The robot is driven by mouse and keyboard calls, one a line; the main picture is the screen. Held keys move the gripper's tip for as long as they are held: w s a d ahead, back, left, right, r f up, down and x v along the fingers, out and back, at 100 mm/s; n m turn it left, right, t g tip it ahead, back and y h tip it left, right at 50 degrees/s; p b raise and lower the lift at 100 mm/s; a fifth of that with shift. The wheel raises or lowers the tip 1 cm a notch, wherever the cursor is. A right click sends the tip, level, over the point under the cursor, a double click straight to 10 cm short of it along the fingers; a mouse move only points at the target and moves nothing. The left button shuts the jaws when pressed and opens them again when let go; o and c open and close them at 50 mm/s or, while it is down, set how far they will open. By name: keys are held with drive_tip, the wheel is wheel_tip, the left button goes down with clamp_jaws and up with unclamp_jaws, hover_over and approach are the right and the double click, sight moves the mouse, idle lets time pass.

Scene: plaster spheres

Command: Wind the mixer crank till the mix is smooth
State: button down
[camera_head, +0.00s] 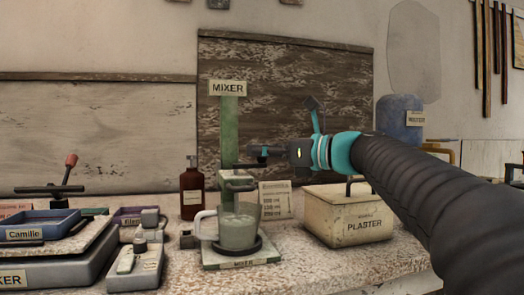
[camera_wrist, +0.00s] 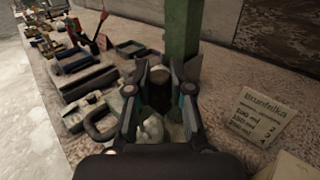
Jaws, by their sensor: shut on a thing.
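The mixer (camera_head: 231,140) is a green post with a sign on a pale base on the bench. A clear jug (camera_head: 238,229) of greyish mix stands on its base under the mixer head. Whether the mix is smooth cannot be told. My gripper (camera_head: 262,153) is at the crank, just right of the post and above the jug. In the wrist view my gripper (camera_wrist: 160,88) is shut on the dark crank knob (camera_wrist: 158,97). The crank arm (camera_head: 248,166) shows below my gripper in the head view.
A brown bottle (camera_head: 192,192) stands left of the mixer. A card (camera_head: 275,200) stands behind the jug on the right. The plaster box (camera_head: 346,217) sits further right, below my arm. A blue tray (camera_head: 38,224) and scales lie at left.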

drive_tip(key=shift+p, duration=0.3)
drive_tip(key=g+p, duration=0.1)
drive_tip(key=n+g+y+p, duration=0.1)
drive_tip(key=p, duration=0.1)
drive_tip(key=shift+w+a+r, duration=0.1)
drive_tip(key=shift+w+r, duration=0.2)
drive_tip(key=shift+w, duration=0.1)
drive_tip(key=shift+w+a+f+n+g+p, duration=0.1)
drive_tip(key=shift+w+a+n+g+p, duration=0.5)
drive_tip(key=shift+n+g, duration=1.35)
drive_tip(key=shift+w+a+f+n+g+p, duration=0.15)
drive_tip(key=shift+w+a+n+g+p, duration=0.55)
drive_tip(key=shift+g, duration=1.95)
drive_tip(key=shift+w+a+f+n+g+p, duration=0.15)
drive_tip(key=shift+n+g+p, duration=0.6)
drive_tip(key=shift+n+g, duration=1.45)
drive_tip(key=shift+a+g, duration=0.15)
drive_tip(key=shift+g, duration=0.25)
drive_tip(key=c, duration=1)
unclamp_jaws()
